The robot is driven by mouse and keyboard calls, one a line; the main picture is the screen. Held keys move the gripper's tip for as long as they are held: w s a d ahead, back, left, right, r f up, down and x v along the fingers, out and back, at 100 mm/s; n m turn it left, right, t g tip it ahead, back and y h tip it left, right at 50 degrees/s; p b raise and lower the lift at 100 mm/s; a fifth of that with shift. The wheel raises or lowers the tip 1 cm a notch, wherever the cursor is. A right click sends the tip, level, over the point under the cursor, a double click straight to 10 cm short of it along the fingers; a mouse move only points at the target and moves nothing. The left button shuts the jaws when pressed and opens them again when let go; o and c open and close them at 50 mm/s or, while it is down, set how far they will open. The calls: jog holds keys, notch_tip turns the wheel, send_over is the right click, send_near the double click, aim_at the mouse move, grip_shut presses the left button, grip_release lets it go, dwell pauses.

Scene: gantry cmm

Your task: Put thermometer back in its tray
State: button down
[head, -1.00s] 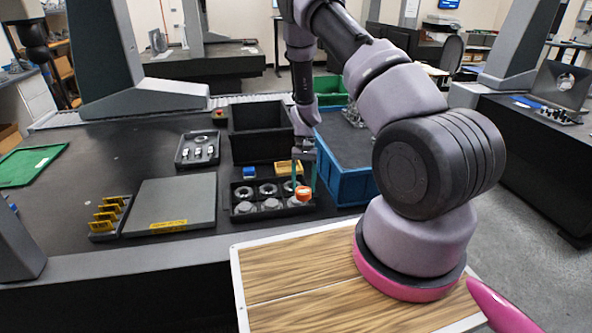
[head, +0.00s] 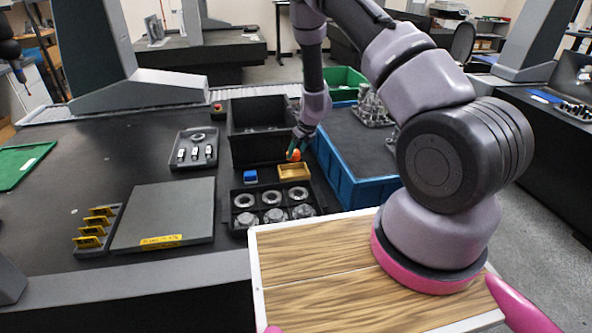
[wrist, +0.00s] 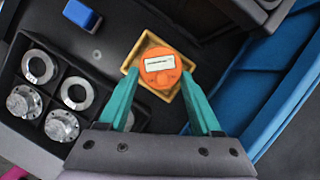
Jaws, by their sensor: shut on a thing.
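The thermometer (head: 294,155) is a round orange device; its white display faces up in the wrist view (wrist: 160,64). My gripper (wrist: 160,78) is shut on it, one teal finger on each side. The gripper also shows in the head view (head: 297,145). The small yellow tray (head: 294,173) lies on the dark table. In the wrist view the tray's rim (wrist: 131,62) shows around the thermometer, which covers most of its inside. In the head view the thermometer appears above and just behind the tray; I cannot tell the exact height gap.
A black tray of metal rings and parts (head: 240,215) lies in front, with a blue block (head: 250,176) left of the yellow tray. Black bins (head: 255,150) stand behind. A blue crate (head: 345,185) stands close on the right. A grey plate (head: 170,210) lies left.

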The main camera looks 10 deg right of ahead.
notch_tip(320, 180, down, 8)
jog(key=shift+r, duration=0.25)
jog(key=shift+f, duration=0.1)
jog(key=shift+c, duration=1.8)
grip_release()
jog(key=v, duration=1.2)
jog(key=shift+r, duration=0.25)
